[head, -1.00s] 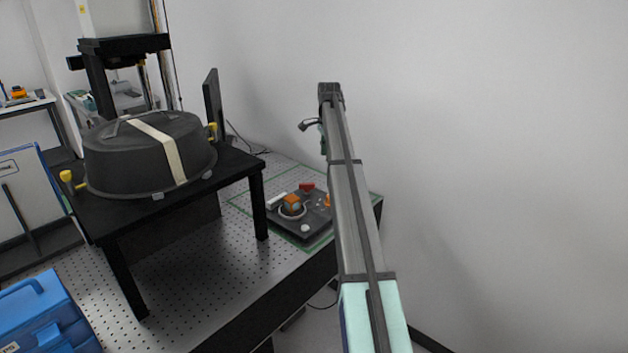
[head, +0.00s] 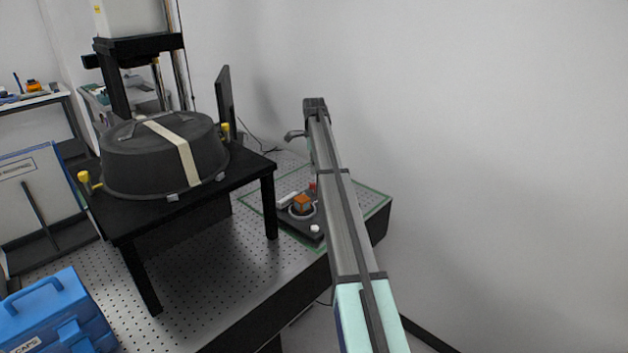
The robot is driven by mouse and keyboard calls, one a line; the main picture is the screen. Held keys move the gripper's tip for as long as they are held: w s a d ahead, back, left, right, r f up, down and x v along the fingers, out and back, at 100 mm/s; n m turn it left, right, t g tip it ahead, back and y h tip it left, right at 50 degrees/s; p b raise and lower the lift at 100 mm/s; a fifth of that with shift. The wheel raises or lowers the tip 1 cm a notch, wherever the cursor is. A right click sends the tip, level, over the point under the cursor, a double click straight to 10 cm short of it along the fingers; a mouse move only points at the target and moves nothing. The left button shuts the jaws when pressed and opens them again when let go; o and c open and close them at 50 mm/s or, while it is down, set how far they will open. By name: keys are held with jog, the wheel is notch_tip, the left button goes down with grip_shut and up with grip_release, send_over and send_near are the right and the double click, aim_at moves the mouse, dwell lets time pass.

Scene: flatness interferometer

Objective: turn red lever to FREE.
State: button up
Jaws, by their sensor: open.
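A small dark fixture plate (head: 287,224) lies on the perforated bench top inside a green outline. A small red part (head: 312,186) shows at its back edge, beside my arm; it may be the red lever, but it is too small and too covered to read its setting or any FREE mark. An orange-brown block (head: 302,202) sits in a pale ring on the plate, with a white knob (head: 315,229) in front. My gripper (head: 296,135) is at the far end of my arm, above and behind the plate, apart from it. One curved finger shows; it is open.
A black table (head: 240,170) carrying a dark domed cover (head: 150,160) with a pale strap stands left of the plate. A blue case (head: 50,315) is at lower left. A bare wall (head: 480,120) fills the right. My arm hides the plate's right part.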

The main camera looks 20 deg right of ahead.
aim_at(314, 184)
notch_tip(314, 184, down, 8)
jog(key=shift+r+p, duration=0.2)
jog(key=shift+p, duration=0.7)
grip_shut()
